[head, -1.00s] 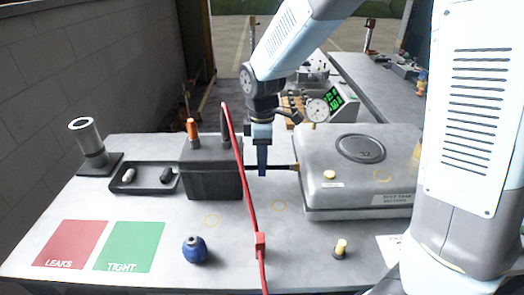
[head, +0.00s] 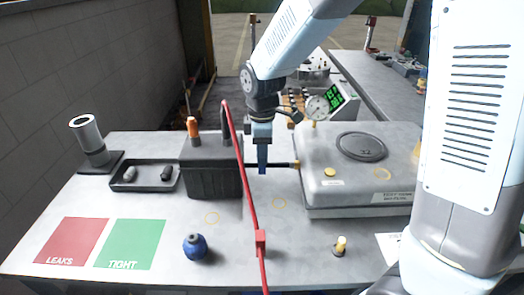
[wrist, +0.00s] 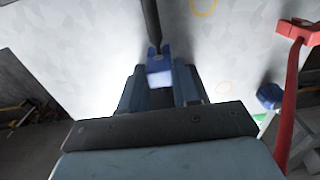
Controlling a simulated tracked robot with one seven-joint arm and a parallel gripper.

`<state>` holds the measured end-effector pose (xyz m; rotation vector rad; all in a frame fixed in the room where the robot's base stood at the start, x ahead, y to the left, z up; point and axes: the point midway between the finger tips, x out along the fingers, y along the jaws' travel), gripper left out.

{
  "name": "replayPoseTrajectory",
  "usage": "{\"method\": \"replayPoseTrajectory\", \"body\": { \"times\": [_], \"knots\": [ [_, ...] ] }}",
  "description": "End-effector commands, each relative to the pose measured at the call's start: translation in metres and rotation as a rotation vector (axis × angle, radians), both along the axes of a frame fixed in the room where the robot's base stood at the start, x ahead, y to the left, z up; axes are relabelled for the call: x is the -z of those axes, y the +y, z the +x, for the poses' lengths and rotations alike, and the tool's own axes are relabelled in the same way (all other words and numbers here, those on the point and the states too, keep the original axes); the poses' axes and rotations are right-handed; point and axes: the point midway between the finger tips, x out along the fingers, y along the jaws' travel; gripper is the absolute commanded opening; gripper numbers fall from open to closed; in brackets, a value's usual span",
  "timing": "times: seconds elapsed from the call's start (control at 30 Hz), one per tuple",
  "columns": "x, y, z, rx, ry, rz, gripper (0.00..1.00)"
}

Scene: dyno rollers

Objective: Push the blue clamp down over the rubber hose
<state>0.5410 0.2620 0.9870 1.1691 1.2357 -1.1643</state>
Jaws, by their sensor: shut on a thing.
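My gripper (head: 262,141) points down over the gap between the dark box and the grey tank. It is shut on the blue clamp (head: 262,160), which also shows between the fingers in the wrist view (wrist: 159,70). The black rubber hose (head: 282,164) runs sideways from the box to the tank and meets the clamp in the picture. In the wrist view the hose (wrist: 151,22) runs up to the clamp's edge. The clamp looks upright and in line with the hose. I cannot tell how far it sits over the hose.
The dark box (head: 213,181) stands left of the clamp, the grey tank (head: 355,190) right. A red pole (head: 241,165) slants up in front. A blue knob (head: 195,246) and a yellow-topped peg (head: 340,246) stand nearer. Red and green mats lie front left.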

Motion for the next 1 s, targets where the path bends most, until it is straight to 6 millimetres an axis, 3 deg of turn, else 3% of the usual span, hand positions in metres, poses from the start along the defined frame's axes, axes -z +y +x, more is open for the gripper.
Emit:
{"method": "replayPoseTrajectory", "body": {
  "times": [0.17,0.2,0.5,0.8,1.0],
  "knots": [
    [0.002,-0.001,-0.001,0.0,0.005,-0.003,0.02],
    [0.002,-0.001,-0.001,0.0,0.005,-0.003,0.34],
    [0.002,-0.001,-0.001,0.0,0.004,-0.002,0.6],
    [-0.002,0.0,0.0,0.0,0.002,-0.001,0.6],
    [-0.027,0.0,0.0,0.001,-0.001,0.001,0.6]
  ]
}}
